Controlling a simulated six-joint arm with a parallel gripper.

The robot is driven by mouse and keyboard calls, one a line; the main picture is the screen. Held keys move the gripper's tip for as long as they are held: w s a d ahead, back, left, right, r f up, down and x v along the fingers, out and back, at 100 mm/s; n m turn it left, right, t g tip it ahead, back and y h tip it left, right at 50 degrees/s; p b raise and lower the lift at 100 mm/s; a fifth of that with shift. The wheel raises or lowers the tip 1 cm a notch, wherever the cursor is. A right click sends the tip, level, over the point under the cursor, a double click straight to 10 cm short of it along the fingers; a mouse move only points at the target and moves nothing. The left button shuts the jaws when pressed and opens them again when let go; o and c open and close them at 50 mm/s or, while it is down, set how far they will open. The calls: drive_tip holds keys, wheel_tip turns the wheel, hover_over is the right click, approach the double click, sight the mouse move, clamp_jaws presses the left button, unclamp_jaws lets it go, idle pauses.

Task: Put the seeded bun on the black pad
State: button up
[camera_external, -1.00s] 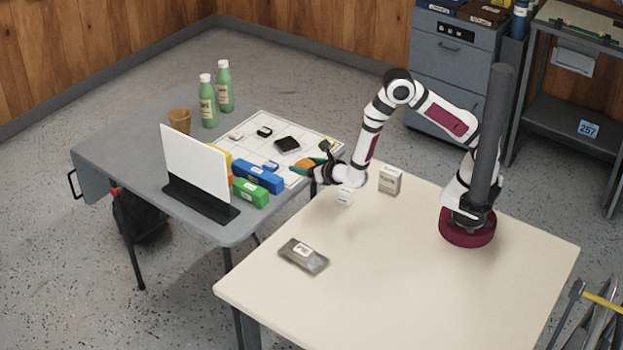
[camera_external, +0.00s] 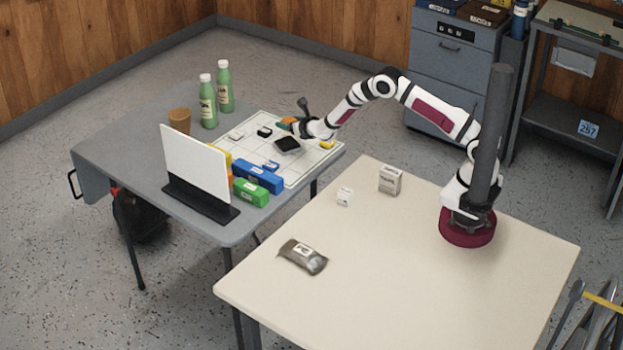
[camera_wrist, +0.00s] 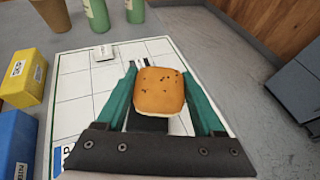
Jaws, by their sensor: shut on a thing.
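The seeded bun (camera_wrist: 158,90), golden brown with dark specks, is held between the teal fingers of my gripper (camera_wrist: 160,98) in the wrist view. In the external view my gripper (camera_external: 289,123) is over the white gridded board, its orange and teal tip by the far side of the black pad (camera_external: 287,144). The pad is a dark square lying on the board. In the wrist view a dark shape with a pale part shows below the bun, mostly hidden; I cannot tell whether it is the pad.
A smaller black block (camera_external: 264,131) and a white block (camera_external: 236,135) lie on the board (camera_external: 303,164). Blue boxes (camera_external: 258,178), a green box (camera_external: 251,193) and a white upright panel (camera_external: 195,163) stand nearer. Green bottles (camera_external: 207,101) and a brown cup (camera_external: 180,120) stand behind.

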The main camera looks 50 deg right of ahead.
sight(287, 142)
drive_tip(key=f, duration=0.3)
drive_tip(key=a+f, duration=0.1)
drive_tip(key=shift+w+f, duration=0.3)
drive_tip(key=shift+f, duration=0.05)
drive_tip(key=o, duration=1.4)
drive_tip(key=shift+f, duration=0.1)
drive_tip(key=shift+c, duration=0.2)
